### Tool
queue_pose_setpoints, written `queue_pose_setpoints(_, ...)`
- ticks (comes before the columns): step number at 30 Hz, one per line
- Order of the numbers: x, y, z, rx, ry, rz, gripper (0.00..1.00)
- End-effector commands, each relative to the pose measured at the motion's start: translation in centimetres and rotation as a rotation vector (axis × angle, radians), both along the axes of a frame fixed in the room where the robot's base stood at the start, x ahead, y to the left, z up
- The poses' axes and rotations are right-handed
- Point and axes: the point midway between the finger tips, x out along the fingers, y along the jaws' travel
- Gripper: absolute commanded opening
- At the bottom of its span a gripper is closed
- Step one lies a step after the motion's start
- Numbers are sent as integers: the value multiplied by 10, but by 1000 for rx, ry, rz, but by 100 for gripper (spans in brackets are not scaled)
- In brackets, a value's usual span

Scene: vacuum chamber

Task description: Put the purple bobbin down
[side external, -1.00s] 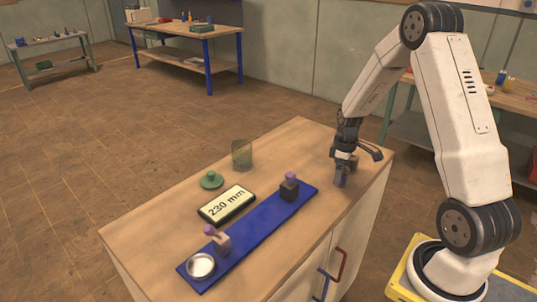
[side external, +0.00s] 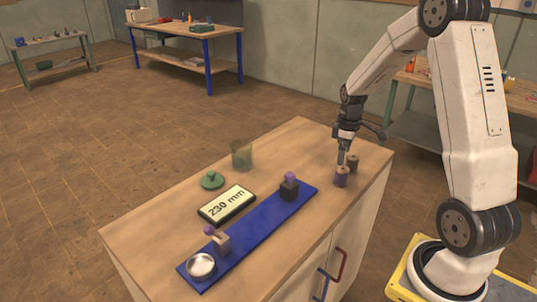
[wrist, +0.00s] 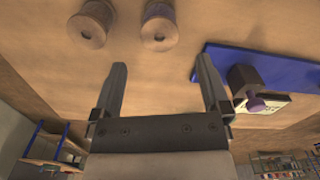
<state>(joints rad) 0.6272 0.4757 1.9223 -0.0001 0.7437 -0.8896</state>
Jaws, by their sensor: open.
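The purple bobbin (side external: 341,177) stands upright on the wooden cabinet top, near its right end; its spool shape also shows at the top of the wrist view (wrist: 158,27). A second, browner bobbin (side external: 354,163) stands upright just behind it, and it shows at the left in the wrist view (wrist: 90,25). My gripper (side external: 342,158) is just above the purple bobbin, its jaws apart with nothing between them. The wrist view shows both fingers (wrist: 161,68) spread, with bare wood between the tips.

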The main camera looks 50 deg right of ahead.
Motion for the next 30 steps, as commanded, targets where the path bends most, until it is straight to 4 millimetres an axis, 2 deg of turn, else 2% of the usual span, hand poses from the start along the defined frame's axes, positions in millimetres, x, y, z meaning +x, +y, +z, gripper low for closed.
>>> queue_pose_setpoints(1, 1, -1, 10, -3, -4, 0, 97)
queue_pose_setpoints(6, 0, 0, 35, -1, -2, 0, 97)
queue_pose_setpoints(12, 1, 0, 53, -2, -1, 0, 97)
queue_pose_setpoints(30, 0, 0, 57, 0, 0, 0, 97)
